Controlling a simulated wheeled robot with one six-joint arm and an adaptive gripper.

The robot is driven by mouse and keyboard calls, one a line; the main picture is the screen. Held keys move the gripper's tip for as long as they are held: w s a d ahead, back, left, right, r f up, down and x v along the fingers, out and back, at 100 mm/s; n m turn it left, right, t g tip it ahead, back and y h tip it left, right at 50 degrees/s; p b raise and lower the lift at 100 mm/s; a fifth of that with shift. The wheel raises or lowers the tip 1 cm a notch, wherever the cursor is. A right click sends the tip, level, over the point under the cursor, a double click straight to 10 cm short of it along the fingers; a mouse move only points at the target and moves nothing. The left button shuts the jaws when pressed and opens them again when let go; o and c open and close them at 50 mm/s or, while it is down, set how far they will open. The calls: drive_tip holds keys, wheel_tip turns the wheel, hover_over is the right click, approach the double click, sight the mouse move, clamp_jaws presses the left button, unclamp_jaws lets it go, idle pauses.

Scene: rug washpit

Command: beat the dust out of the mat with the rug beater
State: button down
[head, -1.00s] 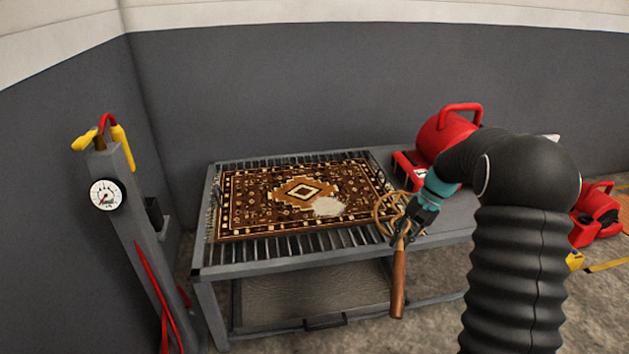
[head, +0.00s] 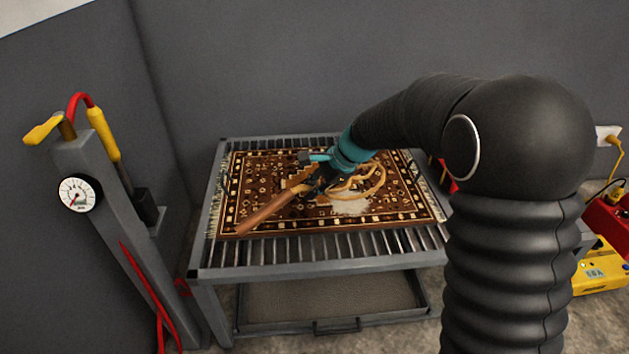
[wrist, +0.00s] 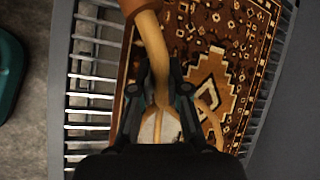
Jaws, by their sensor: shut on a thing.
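The patterned brown mat (head: 290,222) lies flat on a slatted metal table (head: 330,255). A pale dusty patch (head: 351,207) shows on its front half, right of the middle. My gripper (head: 322,184) is over the mat and shut on the rug beater (head: 272,210). The beater's wooden handle points to the front left, and its looped cane head lies to the right, over or beside the pale patch. I cannot tell whether the head touches the mat. In the wrist view the beater's cane shaft (wrist: 154,52) runs between the fingers (wrist: 160,92), with the mat (wrist: 235,50) behind.
A grey post with a gauge (head: 78,194) and red and yellow hoses stands left of the table. A tray (head: 330,298) sits under the slats. Yellow and red equipment (head: 600,277) is at the far right. Grey walls close off the back and left.

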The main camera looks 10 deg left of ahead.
drive_tip(key=shift+f+b, duration=2.4)
drive_tip(key=shift+f, duration=0.5)
drive_tip(key=shift+f+b, duration=1.1)
drive_tip(key=shift+f, duration=0.4)
wheel_tip(320, 180, up, 4)
drive_tip(key=p, duration=0.3)
drive_tip(key=shift+p, duration=0.3)
drive_tip(key=shift+f, duration=0.15)
